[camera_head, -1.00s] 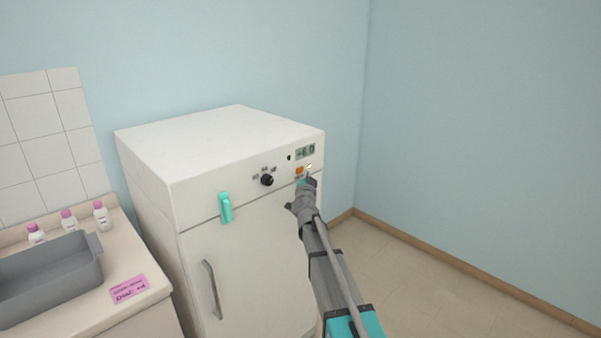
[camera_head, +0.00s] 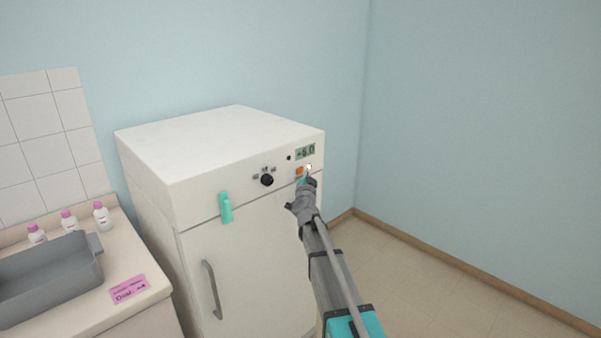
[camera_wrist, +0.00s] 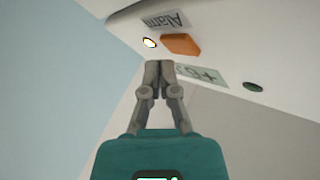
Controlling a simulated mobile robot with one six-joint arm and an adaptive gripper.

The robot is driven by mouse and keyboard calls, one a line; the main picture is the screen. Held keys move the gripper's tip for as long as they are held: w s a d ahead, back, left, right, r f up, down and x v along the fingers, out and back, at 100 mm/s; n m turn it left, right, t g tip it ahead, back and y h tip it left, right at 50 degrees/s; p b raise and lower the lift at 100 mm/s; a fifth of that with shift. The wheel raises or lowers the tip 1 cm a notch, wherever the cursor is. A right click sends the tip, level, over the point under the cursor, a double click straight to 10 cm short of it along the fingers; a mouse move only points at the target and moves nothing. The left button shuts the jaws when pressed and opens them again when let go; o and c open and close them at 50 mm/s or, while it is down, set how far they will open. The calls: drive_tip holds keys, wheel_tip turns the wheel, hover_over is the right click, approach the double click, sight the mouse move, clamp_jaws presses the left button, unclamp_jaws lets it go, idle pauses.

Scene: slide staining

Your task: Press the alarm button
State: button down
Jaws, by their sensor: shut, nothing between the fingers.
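The orange alarm button (camera_head: 299,171) is on the upper front panel of a white fridge-like cabinet (camera_head: 240,190), near its right edge. In the wrist view the orange button (camera_wrist: 181,44) sits beside a glowing pale lamp (camera_wrist: 150,43) and an upside-down "Alarm" label (camera_wrist: 165,21). The lamp also shows in the head view (camera_head: 309,167). My gripper (camera_head: 309,179) is at the panel, just below the lamp and button. In the wrist view my gripper (camera_wrist: 160,65) has its fingertips together and empty, close to the button. I cannot tell whether they touch the panel.
A teal latch (camera_head: 226,208) and grey handle (camera_head: 211,288) are on the front. A counter with a grey basin (camera_head: 55,285) stands left. Floor at right is clear.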

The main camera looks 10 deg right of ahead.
drive_tip(key=shift+w+a, duration=0.45)
drive_tip(key=shift+w, duration=0.15)
idle(1.4)
drive_tip(key=shift+s+d, duration=0.1)
drive_tip(key=shift+s, duration=0.05)
drive_tip(key=shift+s+d, duration=0.35)
drive_tip(key=shift+s, duration=0.1)
idle(0.6)
drive_tip(key=shift+s+d, duration=0.7)
drive_tip(key=shift+s, duration=0.35)
drive_tip(key=shift+s+d, duration=0.7)
drive_tip(key=shift+s, duration=0.35)
